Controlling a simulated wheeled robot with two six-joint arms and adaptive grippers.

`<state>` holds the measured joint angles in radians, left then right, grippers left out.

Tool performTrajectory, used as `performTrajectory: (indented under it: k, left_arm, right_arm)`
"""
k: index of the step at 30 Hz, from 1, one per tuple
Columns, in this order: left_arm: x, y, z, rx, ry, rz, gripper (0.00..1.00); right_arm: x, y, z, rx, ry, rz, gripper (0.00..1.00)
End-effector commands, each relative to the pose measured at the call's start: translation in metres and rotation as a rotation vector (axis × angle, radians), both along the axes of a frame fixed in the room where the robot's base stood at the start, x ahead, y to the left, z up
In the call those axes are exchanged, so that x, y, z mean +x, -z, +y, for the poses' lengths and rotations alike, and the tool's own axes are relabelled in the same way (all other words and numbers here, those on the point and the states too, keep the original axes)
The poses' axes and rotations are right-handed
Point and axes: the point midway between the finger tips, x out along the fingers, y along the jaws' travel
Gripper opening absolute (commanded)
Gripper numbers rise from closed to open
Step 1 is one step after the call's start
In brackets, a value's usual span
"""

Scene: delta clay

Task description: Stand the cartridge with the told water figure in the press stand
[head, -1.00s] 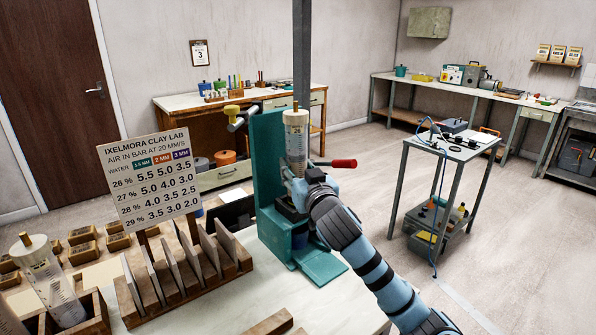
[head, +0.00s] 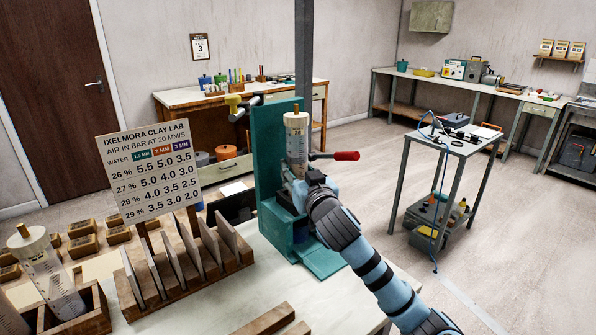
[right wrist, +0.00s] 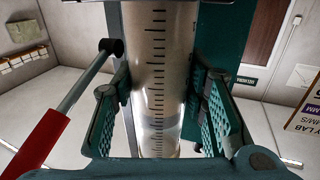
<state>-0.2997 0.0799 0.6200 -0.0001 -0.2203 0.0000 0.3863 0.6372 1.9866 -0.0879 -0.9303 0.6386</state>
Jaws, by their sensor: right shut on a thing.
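A clear cartridge (head: 296,140) with a cream cap and dark scale marks stands upright against the teal press stand (head: 268,150). My right gripper (head: 302,182) is shut on its lower part. In the right wrist view, the cartridge (right wrist: 158,75) runs upright between the fingers of my right gripper (right wrist: 160,110). Its bottom end is hidden, so I cannot tell whether it rests in the stand. The number on its label is too small to read surely. Another cartridge (head: 50,275) leans in a wooden rack at the left. My left gripper is not in view.
A sign (head: 149,170) lists water percentages and air pressures. A wooden rack of slabs (head: 190,270) stands left of the press. A red-handled lever (head: 345,156) sticks out to the right. A small metal side table (head: 458,145) stands beyond.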

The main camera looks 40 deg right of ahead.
Motion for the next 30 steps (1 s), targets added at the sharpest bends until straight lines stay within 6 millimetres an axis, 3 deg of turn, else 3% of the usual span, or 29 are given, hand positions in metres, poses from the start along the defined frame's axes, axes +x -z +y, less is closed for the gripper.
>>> performTrajectory:
  k: [11, 12, 16, 26, 30]
  left_arm:
    - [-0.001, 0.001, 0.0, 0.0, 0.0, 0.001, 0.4]
    - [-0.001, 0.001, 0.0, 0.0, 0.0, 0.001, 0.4]
    - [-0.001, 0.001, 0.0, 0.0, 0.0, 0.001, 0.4]
    - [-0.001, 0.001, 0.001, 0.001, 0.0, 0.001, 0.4]
    - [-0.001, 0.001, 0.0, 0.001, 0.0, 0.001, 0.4]
  right_arm:
    - [0.0, 0.002, 0.0, -0.001, 0.0, -0.002, 0.0]
    - [0.0, 0.002, 0.0, -0.001, 0.0, -0.002, 0.43]
    - [0.0, 0.002, 0.0, 0.0, 0.0, -0.001, 0.63]
    - [-0.002, 0.003, 0.001, -0.001, 0.0, 0.001, 0.63]
    - [-0.022, 0.003, 0.008, -0.003, -0.002, 0.002, 0.63]
